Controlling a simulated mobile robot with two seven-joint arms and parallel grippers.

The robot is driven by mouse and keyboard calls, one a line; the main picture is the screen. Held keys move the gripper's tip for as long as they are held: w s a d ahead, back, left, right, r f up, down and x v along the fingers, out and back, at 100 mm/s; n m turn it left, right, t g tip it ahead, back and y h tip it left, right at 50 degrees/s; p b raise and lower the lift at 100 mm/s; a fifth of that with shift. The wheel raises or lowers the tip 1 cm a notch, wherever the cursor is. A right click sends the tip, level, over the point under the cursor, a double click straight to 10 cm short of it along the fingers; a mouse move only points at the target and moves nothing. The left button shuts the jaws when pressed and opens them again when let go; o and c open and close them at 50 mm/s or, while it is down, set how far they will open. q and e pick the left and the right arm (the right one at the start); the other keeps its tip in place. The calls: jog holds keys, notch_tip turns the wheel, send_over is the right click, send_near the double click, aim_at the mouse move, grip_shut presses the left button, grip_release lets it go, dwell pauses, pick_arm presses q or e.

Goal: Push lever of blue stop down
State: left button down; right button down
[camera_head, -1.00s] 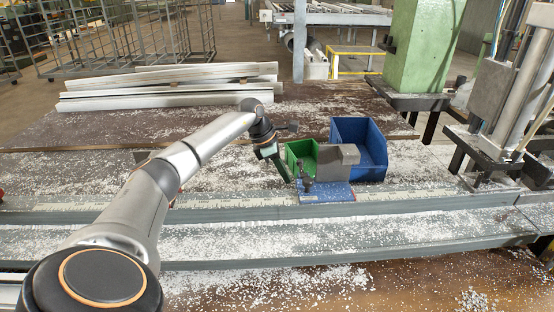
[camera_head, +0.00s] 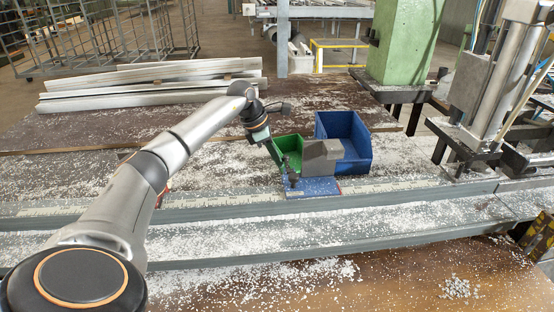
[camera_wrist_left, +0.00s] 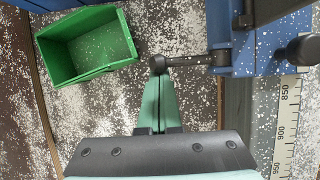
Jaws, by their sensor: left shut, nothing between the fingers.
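The blue stop (camera_head: 320,188) sits on the rail along the bench, with a grey block (camera_head: 320,158) on it. In the left wrist view the blue stop (camera_wrist_left: 265,50) is at the upper right. Its dark lever (camera_wrist_left: 190,61) extends left from it and ends in a round ball knob. My left gripper (camera_head: 278,164) is at the left of the stop, beside the green bin. In the wrist view its teal fingers (camera_wrist_left: 159,82) are shut and empty, with the tips right at the ball knob. I cannot tell whether they touch it. My right gripper is not in view.
A green bin (camera_head: 289,144) and a larger blue bin (camera_head: 358,166) stand behind the stop. A dark upright knob (camera_wrist_left: 303,48) is on the stop's right side in the wrist view. Metal profiles (camera_head: 150,92) lie at the back left. White chips cover the bench.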

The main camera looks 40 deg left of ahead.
pick_arm(q)
jog(key=shift+d+r+t+y+b, duration=0.1)
jog(key=shift+r+t+y+b, duration=0.25)
jog(key=shift+r+t+y, duration=0.3)
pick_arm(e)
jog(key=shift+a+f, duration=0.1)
pick_arm(q)
jog(key=shift+s+d+r+m+t+y+b, duration=0.15)
jog(key=shift+s+d+r+t+y+b, duration=0.1)
jog(key=shift+s+d+r+t+y, duration=0.25)
jog(key=shift+s+d+r+m+t+y+b, duration=0.1)
jog(key=shift+d+r+m+t+y+b, duration=0.1)
jog(key=shift+r+y, duration=0.4)
jog(key=shift+s+d+r+m+t+y+b, duration=0.15)
jog(key=shift+s+d+r+t+y+b, duration=0.15)
jog(key=shift+r, duration=0.45)
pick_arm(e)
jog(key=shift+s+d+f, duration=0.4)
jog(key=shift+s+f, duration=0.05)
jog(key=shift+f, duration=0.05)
pick_arm(q)
jog(key=shift+f, duration=0.1)
